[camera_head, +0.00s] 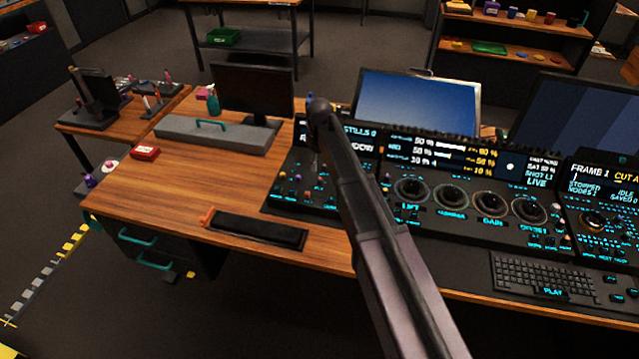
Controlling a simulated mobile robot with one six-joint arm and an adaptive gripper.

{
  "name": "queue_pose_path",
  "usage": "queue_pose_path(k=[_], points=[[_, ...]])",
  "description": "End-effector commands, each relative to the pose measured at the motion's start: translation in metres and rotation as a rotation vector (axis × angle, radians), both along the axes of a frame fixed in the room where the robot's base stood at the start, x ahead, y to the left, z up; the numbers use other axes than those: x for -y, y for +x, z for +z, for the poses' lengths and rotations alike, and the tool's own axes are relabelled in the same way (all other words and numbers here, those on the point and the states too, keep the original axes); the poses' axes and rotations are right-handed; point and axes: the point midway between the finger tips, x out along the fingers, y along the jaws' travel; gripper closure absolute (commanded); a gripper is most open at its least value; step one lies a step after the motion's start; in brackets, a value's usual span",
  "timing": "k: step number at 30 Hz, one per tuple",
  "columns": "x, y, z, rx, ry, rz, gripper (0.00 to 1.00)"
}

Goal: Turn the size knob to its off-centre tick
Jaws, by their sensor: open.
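The size knob cannot be told apart for sure, as the small labels are unreadable. Small knobs (308,194) with pale and orange caps stand on the left section of the black control panel (275,200). My arm reaches up from the bottom, and its dark far end is over this left section. My gripper (315,162) shows only as a small greyish part hanging below the arm's end, above the panel. It looks empty, and its fingers are too small to make out clearly. The arm hides the panel between the left section and the trackballs.
Several trackballs (411,189) in rings lie right of my arm, with a keyboard (540,277) in front. Lit displays (440,150) and a blue monitor (418,100) stand behind. The wooden desk (185,190) is clear mid-left.

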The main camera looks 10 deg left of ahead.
Motion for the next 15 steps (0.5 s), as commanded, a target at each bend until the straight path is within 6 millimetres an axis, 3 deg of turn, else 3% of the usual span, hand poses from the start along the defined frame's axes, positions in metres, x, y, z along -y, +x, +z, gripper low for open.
queue_pose_path(k=[15], points=[[0.0,0.0,-0.045,0.0,0.0,0.0,0.34]])
